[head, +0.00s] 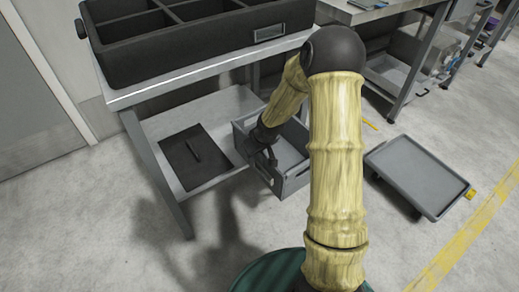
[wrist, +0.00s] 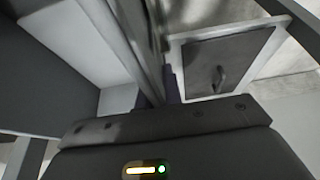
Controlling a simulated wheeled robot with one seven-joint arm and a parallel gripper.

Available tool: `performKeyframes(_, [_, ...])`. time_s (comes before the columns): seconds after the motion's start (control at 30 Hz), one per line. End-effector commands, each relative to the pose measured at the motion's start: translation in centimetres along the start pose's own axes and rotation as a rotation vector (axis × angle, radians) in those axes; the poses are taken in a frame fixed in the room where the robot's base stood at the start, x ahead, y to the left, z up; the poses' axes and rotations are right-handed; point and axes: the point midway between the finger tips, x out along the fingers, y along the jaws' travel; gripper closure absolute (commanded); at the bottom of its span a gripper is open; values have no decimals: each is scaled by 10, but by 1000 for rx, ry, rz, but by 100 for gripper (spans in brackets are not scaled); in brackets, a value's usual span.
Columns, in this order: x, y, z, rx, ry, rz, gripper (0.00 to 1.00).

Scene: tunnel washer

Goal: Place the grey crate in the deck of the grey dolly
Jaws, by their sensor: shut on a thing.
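The grey crate (head: 297,181) is at the lower shelf's right end in the head view, its open top facing up. My gripper (head: 270,163) is shut on the crate's left wall. In the wrist view the gripper (wrist: 160,92) straddles a grey wall, with the crate's pale inside (wrist: 75,45) to the left. Whether the crate rests on the shelf or hangs just clear of it, I cannot tell. The grey dolly (head: 418,175) stands on the floor to the right, its flat deck empty.
The lower shelf (head: 205,112) bears a dark flat panel with a handle (head: 190,160), also in the wrist view (wrist: 225,62). A black divided bin (head: 200,45) stands on the table above. Open floor lies between crate and dolly; another bench (head: 400,75) stands behind.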

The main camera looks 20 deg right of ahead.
Motion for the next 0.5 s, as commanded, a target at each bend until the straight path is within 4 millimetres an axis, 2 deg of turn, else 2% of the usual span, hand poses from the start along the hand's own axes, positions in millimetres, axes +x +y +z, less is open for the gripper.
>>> performKeyframes(0.27, [-37, -20, 10, 159, -15, 45, 100])
performKeyframes(0.4, [-56, -22, 17, 260, -8, 99, 100])
performKeyframes(0.5, [-63, -20, 21, 305, 1, 129, 100])
